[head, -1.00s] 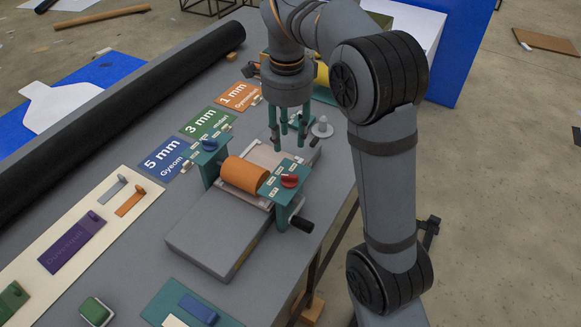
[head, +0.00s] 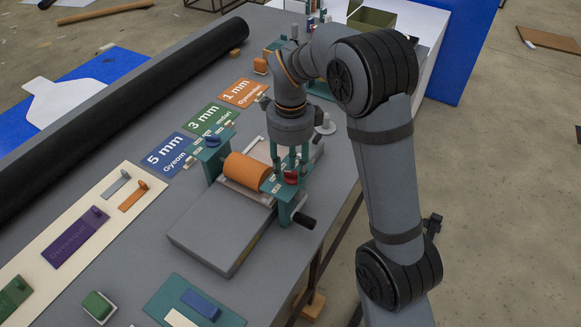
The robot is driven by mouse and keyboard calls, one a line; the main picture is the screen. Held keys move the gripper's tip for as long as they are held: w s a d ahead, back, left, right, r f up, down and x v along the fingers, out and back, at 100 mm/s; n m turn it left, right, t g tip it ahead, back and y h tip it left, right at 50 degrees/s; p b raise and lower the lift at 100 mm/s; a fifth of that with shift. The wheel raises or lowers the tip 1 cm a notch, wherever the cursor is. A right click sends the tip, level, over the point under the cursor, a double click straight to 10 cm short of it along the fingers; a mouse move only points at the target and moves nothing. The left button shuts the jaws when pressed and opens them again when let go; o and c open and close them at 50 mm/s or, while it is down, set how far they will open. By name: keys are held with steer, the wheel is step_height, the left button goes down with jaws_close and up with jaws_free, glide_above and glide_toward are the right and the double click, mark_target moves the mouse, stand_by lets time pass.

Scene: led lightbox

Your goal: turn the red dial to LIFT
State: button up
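The red dial (head: 291,178) sits on a teal bracket (head: 283,191) at the near right end of the orange roller (head: 247,171). Pale labels lie around the dial, too small to read, so I cannot tell which one is LIFT. My gripper (head: 290,168) points down directly over the dial, with its teal fingers spread apart. The fingertips are close to the dial's top and sides. I cannot tell whether they touch it. The fingers partly hide the dial and its labels.
A matching bracket with a blue dial (head: 213,140) stands at the roller's far left end. A black crank handle (head: 303,220) sticks out to the right below the red dial. A grey cone-shaped post (head: 326,126) stands behind my gripper. Flat grey bed (head: 220,235) in front is clear.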

steer(key=shift+f, duration=0.1)
steer(key=shift+c, duration=0.9)
jaws_close()
